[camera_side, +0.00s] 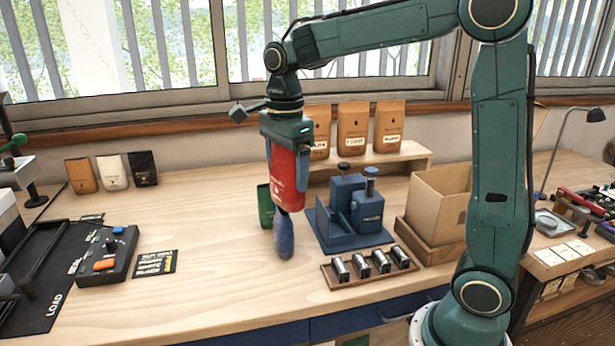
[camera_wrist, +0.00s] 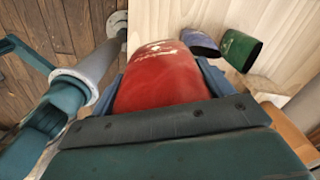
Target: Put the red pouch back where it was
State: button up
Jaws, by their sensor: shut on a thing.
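The red pouch (camera_side: 291,182) hangs upright from my gripper (camera_side: 284,142) in the side view, above the wooden worktop. My gripper is shut on its upper part. The pouch also shows large in the wrist view (camera_wrist: 160,78), between the gripper's fingers (camera_wrist: 162,92). Behind and below it, a green pouch (camera_side: 265,207) and a blue pouch (camera_side: 285,241) stand on the worktop. They also show in the wrist view, blue (camera_wrist: 200,42) and green (camera_wrist: 241,48) side by side. The red pouch hides part of both in the side view.
A blue press-like device (camera_side: 345,208) stands right of the pouches, with a tray (camera_side: 333,280) of small metal cylinders in front. A cardboard box (camera_side: 437,197) is further right. Orange, white and black pouches (camera_side: 114,172) stand back left.

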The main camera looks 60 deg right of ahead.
aim_at(288, 203)
notch_tip(288, 203, down, 16)
jog(key=shift+r, duration=0.15)
dwell(0.4)
jog(key=shift+f, duration=2.1)
jog(key=shift+f, duration=0.1)
jog(key=o, duration=0.7)
jog(key=shift+o, duration=0.2)
notch_tip(288, 203, up, 12)
jog(key=shift+r, duration=0.1)
